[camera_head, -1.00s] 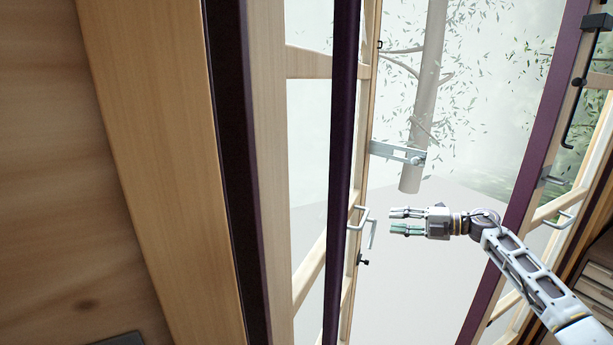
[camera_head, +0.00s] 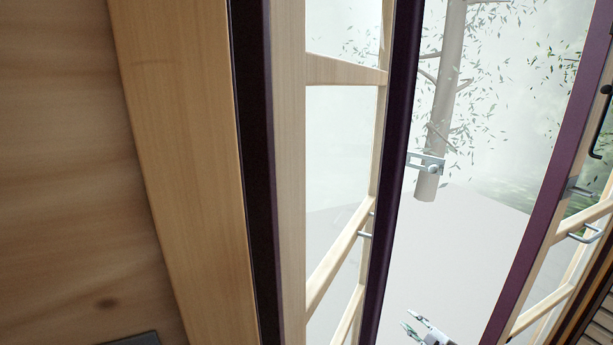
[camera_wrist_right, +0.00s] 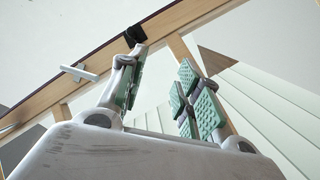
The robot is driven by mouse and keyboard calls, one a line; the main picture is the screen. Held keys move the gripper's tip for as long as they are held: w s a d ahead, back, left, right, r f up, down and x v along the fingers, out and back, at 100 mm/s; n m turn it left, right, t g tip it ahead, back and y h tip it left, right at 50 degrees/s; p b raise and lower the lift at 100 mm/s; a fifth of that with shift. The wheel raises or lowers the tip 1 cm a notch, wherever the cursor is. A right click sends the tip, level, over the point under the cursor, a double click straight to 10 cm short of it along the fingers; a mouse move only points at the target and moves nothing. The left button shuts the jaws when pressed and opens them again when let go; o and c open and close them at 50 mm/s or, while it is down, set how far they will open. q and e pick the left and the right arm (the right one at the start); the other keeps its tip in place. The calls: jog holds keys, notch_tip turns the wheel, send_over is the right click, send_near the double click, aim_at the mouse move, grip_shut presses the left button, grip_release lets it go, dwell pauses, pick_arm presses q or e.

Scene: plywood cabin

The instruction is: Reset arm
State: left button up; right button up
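My right gripper (camera_head: 416,325) shows at the bottom edge of the head view, in the open gap between the window frames. Its two fingers stand apart with nothing between them. In the right wrist view the gripper (camera_wrist_right: 160,90) has its green-padded fingers spread, with a wooden frame bar beyond them. Most of my right arm is out of the head view, below its lower edge. My left gripper is not in either view.
A wooden post (camera_head: 175,150) and a plywood wall (camera_head: 60,180) fill the left. A dark purple frame edge (camera_head: 397,150) stands left of the gripper, another (camera_head: 555,170) right. A metal latch (camera_head: 428,165) and a right handle (camera_head: 580,233) stick out. The gap between is clear.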

jog(key=s+f+m+g+h, duration=0.3)
jog(key=s+f+m, duration=0.1)
jog(key=s+f, duration=1)
jog(key=s+f+m+g+h, duration=0.3)
jog(key=s+f, duration=0.8)
jog(key=f, duration=0.4)
jog(key=s+a+f+m+g, duration=0.1)
jog(key=s+f, duration=0.3)
jog(key=s, duration=0.7)
jog(key=s+a+f+m+g, duration=0.1)
jog(key=s+a+f+g, duration=0.2)
jog(key=s, duration=0.9)
jog(key=s+a+f+m+g, duration=0.2)
jog(key=s+f, duration=0.4)
jog(key=s, duration=0.6)
jog(key=shift+s+a+f+g+h, duration=0.15)
jog(key=shift+a+f+g+h, duration=0.2)
jog(key=shift+g, duration=0.35)
jog(key=shift+d, duration=0.1)
